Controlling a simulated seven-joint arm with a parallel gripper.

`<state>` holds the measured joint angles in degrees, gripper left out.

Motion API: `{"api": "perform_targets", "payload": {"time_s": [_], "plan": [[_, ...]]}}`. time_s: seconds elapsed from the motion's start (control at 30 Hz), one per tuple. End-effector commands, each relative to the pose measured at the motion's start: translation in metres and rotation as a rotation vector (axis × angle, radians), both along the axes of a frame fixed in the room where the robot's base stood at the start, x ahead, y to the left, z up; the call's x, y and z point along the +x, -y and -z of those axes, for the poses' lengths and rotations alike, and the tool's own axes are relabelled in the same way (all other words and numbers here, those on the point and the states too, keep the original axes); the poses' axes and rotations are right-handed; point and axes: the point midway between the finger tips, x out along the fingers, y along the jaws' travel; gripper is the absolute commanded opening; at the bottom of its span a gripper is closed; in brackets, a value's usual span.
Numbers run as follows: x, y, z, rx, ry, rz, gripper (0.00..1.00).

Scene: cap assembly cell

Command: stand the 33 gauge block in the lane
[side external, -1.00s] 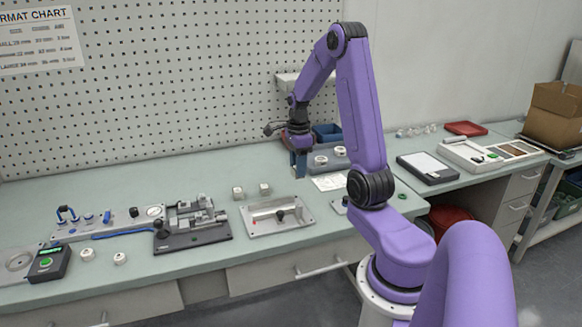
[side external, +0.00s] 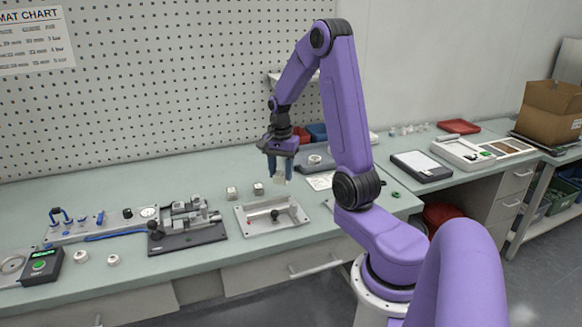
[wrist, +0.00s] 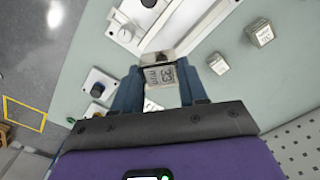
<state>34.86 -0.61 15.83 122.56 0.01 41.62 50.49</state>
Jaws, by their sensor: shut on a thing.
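The 33 gauge block (wrist: 159,75) is a small metal block with "33" on its face. It is between the blue fingers of my gripper (wrist: 158,88) in the wrist view, held at the fingertips. In the side view my gripper (side external: 280,170) holds the pale block (side external: 279,178) above the bench, behind and above the metal fixture plate (side external: 250,230). The plate (wrist: 190,27) also shows beyond the block in the wrist view.
Two other small blocks (side external: 231,192) (side external: 258,189) stand on the bench behind the plate. A dark-based clamp fixture (side external: 190,238) is to its left. A grey holder (side external: 315,160) with a round part stands behind my gripper. Bare bench lies left of the blocks.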

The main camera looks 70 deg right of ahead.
Motion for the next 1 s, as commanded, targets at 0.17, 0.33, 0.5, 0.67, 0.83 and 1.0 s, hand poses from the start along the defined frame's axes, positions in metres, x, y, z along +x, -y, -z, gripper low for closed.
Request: {"api": "perform_targets", "payload": {"time_s": [0.17,0.33,0.5,0.67,0.83,1.0], "plan": [[0.018,-0.009,0.009,0.0,0.0,-0.316,0.0],[0.029,-0.016,0.015,0.0,0.0,-0.546,0.0],[0.036,-0.019,0.019,-0.001,0.001,-0.668,0.0],[0.037,-0.02,0.023,0.0,0.0,-0.697,0.0],[0.036,-0.02,0.035,0.002,-0.001,-0.696,0.0],[0.036,-0.02,0.049,0.001,-0.001,-0.695,0.0]]}}
